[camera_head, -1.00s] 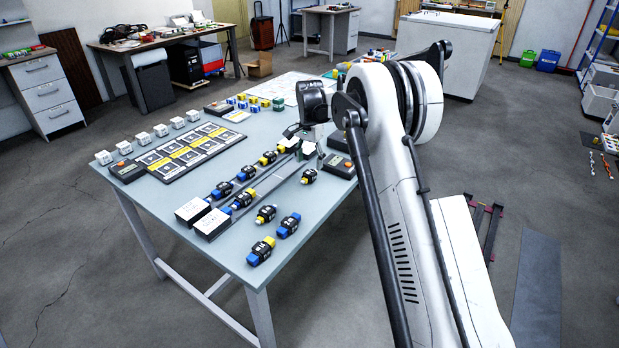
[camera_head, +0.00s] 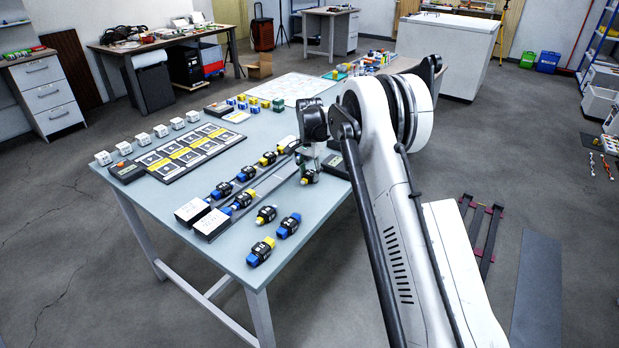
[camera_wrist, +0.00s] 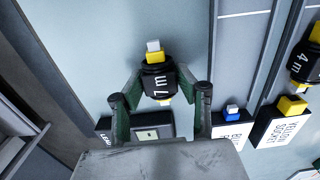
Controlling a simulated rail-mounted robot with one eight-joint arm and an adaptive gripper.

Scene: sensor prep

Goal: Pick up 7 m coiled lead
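In the head view the lead (camera_head: 309,178) shows just below my gripper (camera_head: 312,166). In the wrist view my gripper (camera_wrist: 160,96) is open, with one green-and-black finger on each side of the lead. Gaps show between the fingers and the lead's body. The lead's near end is partly hidden.
The 4 m lead (camera_wrist: 305,62) lies to the right in the wrist view, by a "yellow socket" block (camera_wrist: 283,124). Other leads (camera_head: 262,250) lie toward the table's front edge.

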